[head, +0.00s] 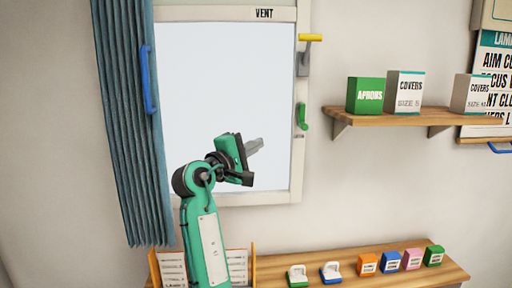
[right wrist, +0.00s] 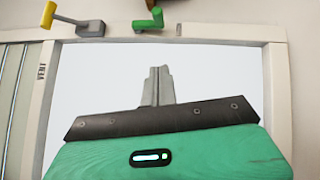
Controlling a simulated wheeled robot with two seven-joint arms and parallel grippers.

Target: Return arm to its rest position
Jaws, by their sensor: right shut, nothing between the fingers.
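My right gripper (head: 254,146) is raised in front of the window pane in the head view, with its green arm coming up from below. Its grey fingers point to the right and a little up. In the right wrist view my right gripper (right wrist: 158,85) shows its fingers pressed together with nothing between them, against the pale pane. My left gripper is not in view.
The window frame (head: 300,170) marked VENT has a yellow-handled lever (head: 310,38) and a green handle (head: 301,116). A blue-green curtain (head: 135,150) hangs at the left. A shelf (head: 400,119) holds boxes. A wooden bench (head: 330,262) below holds several small items.

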